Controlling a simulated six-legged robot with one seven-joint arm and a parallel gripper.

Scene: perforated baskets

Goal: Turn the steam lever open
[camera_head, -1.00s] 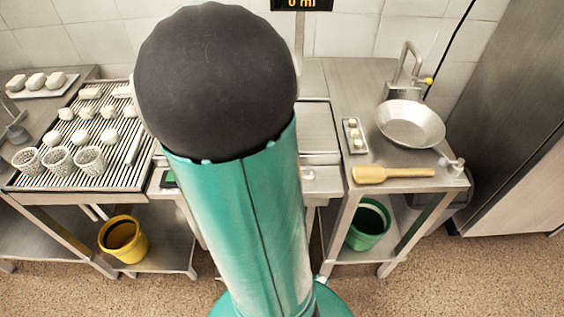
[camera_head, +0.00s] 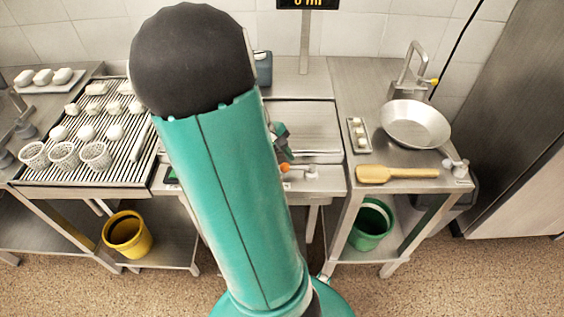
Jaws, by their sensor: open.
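The steam lever (camera_head: 285,168) shows as a small orange tip beside a pale metal valve (camera_head: 309,172) on the front edge of the middle steel unit. My gripper (camera_head: 283,147) is only partly in view, just right of my green arm. Its grey and green parts show slightly above and behind the orange tip. The fingers look open with nothing seen between them. Whether they touch the lever cannot be told. My arm hides the left part of the middle unit.
A slatted rack (camera_head: 100,165) with perforated baskets (camera_head: 64,155) and white pieces stands at left. The right table holds a metal bowl (camera_head: 415,124), a wooden paddle (camera_head: 396,174) and a small tray (camera_head: 358,135). A yellow bucket (camera_head: 127,234) and a green bucket (camera_head: 371,224) stand below.

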